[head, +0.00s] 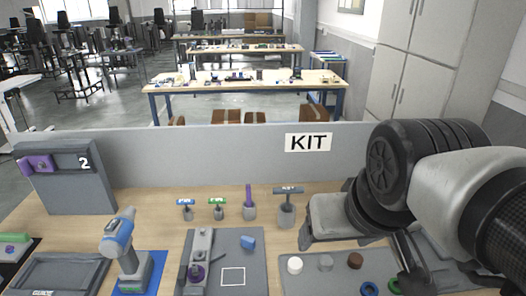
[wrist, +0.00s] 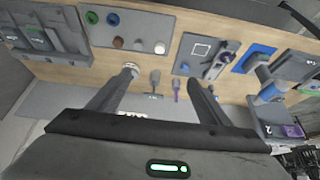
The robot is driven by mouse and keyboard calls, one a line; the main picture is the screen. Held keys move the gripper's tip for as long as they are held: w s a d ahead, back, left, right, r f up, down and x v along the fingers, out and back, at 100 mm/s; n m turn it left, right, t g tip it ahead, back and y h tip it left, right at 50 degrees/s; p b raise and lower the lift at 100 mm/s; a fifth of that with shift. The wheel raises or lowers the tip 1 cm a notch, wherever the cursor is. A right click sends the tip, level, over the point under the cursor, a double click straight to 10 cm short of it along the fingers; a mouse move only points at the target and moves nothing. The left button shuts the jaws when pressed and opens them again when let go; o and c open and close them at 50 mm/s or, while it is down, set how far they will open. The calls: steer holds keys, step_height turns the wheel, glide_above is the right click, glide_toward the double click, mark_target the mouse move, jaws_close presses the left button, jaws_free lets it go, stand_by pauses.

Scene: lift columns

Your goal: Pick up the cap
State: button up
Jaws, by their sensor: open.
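Small round cap-like pieces lie on a grey tray (head: 315,284) at the front right: a white one (head: 295,265), a grey one (head: 326,262) and a brown one (head: 355,260). I cannot tell for sure which is the cap. In the wrist view the white one (wrist: 160,48), grey one (wrist: 138,44) and brown one (wrist: 118,42) lie beyond my fingertips. My gripper (wrist: 162,78) is open and empty, apart from these pieces. In the head view my arm hides part of the tray's right side.
A blue ring (head: 369,288) and a green ring (head: 394,285) share the tray. Upright tools in holders (head: 249,212) stand behind it, before a grey panel (head: 230,158) marked KIT. A grey fixture (head: 255,267) and a blue drill (head: 118,240) stand left.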

steer(key=shift+w+f, duration=0.15)
steer(key=shift+w, duration=0.05)
steer(key=c, duration=0.6)
steer(key=w+f+g+b, duration=0.1)
steer(key=w+f+b, duration=0.1)
steer(key=w+f, duration=0.1)
steer(key=w+f+g+b, duration=0.1)
steer(key=w+f+b, duration=0.2)
steer(key=w, duration=0.2)
steer(key=w+f+g+b, duration=0.1)
steer(key=w+f+b, duration=0.2)
steer(key=w, duration=0.1)
steer(key=shift+w+n, duration=0.4)
steer(key=shift+c, duration=0.8)
steer(key=g+b, duration=0.2)
steer(key=b, duration=0.2)
glide_toward(297, 266)
steer(key=f, duration=0.1)
steer(key=f+b, duration=0.2)
steer(key=shift+w+a+f+n+g, duration=0.1)
steer(key=shift+w+f+n+g, duration=0.1)
steer(key=shift+w+n+g, duration=0.15)
steer(key=shift+f+b, duration=0.4)
steer(key=shift+f, duration=2.55)
